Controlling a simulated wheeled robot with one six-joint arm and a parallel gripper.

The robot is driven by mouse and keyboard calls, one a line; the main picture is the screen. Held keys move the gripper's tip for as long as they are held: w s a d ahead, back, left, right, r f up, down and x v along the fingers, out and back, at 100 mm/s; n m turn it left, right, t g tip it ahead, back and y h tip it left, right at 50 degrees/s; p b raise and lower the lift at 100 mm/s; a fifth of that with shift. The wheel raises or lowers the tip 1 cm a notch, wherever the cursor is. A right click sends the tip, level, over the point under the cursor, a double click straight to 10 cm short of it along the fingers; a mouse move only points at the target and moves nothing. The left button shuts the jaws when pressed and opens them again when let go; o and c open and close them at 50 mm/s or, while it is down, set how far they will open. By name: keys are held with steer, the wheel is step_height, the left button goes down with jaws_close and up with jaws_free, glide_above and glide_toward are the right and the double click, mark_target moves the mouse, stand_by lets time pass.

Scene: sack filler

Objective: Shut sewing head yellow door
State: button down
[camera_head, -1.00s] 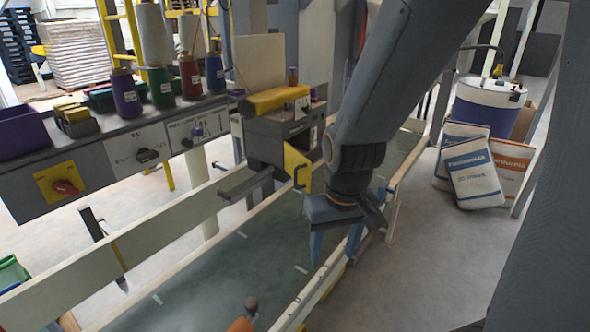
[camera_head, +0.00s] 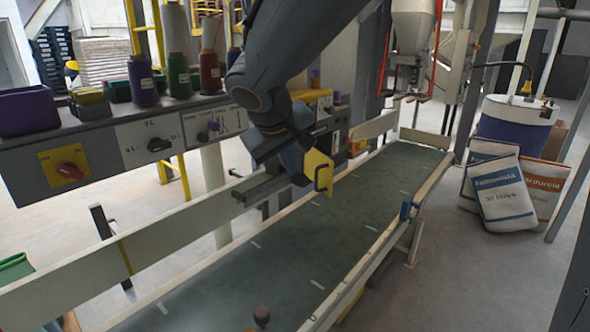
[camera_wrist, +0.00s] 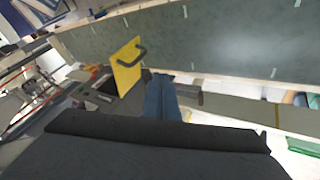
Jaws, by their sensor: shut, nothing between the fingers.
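The yellow door (camera_head: 318,172) with its dark handle stands swung out from the grey sewing head (camera_head: 326,122), over the conveyor's far edge. In the wrist view the door (camera_wrist: 126,66) is a yellow panel, its handle facing the belt. My gripper (camera_head: 299,177) is beside the door, on its left in the head view. Its blue fingers (camera_wrist: 160,95) are together and empty, just right of the door in the wrist view. I cannot tell whether they touch the door. My arm hides much of the sewing head in the head view.
The green conveyor belt (camera_head: 345,225) runs below with pale side rails. A control panel (camera_head: 150,145) with thread spools stands at left. A red knob (camera_head: 69,171) sits on it. Printed sacks (camera_head: 503,195) lean by a blue drum at right.

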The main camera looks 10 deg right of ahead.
steer(key=w+d+f+p, duration=0.2)
steer(key=w+d+f, duration=0.3)
steer(key=d+f, duration=0.1)
steer(key=shift+w+f, duration=0.2)
steer(key=shift+w, duration=0.1)
steer(key=shift+d, duration=0.15)
